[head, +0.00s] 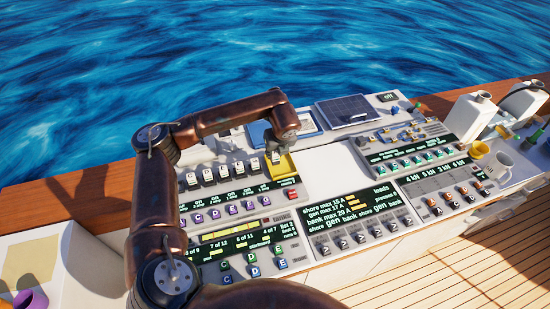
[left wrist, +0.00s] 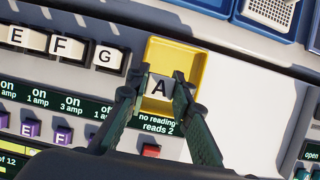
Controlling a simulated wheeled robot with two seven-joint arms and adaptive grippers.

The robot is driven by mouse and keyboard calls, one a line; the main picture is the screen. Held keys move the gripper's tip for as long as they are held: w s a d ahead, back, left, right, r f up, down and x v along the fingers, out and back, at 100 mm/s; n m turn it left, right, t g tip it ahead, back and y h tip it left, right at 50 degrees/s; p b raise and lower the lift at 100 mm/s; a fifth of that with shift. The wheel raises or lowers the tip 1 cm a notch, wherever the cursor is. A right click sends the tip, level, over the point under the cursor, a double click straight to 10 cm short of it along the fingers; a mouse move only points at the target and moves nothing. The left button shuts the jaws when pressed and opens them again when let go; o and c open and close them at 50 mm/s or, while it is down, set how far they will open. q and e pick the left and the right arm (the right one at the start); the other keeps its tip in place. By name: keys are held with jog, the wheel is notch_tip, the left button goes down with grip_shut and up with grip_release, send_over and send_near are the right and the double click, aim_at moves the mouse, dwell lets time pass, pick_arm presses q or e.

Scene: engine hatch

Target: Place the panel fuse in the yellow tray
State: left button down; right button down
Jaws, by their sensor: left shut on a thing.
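The yellow tray (left wrist: 190,55) is a shallow square box on the panel; in the head view it shows (head: 289,168) partly behind my gripper. My left gripper (left wrist: 158,90) is over the tray's near side, its fingers on either side of a pale block marked A (left wrist: 158,87), which looks like the panel fuse. It is shut on this fuse. In the head view the left gripper (head: 277,150) points down at the tray. Whether the fuse touches the tray floor I cannot tell. My right gripper is not in view.
A row of lettered white fuses (left wrist: 66,48) stands left of the tray. A red button (left wrist: 151,151) lies near its front. Blue trays (left wrist: 270,14) lie behind. A bare white panel (head: 328,168) is to the right. White jugs (head: 470,114) stand far right.

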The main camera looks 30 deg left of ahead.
aim_at(275, 158)
pick_arm(q)
jog(key=shift+w+a+f, duration=0.15)
jog(key=shift+w+f, duration=0.15)
jog(key=shift+f, duration=0.15)
notch_tip(275, 158, down, 3)
jog(key=shift+w+a+f, duration=0.1)
jog(key=shift+w+f, duration=0.05)
jog(key=c, duration=1.7)
grip_release()
jog(key=v, duration=1.2)
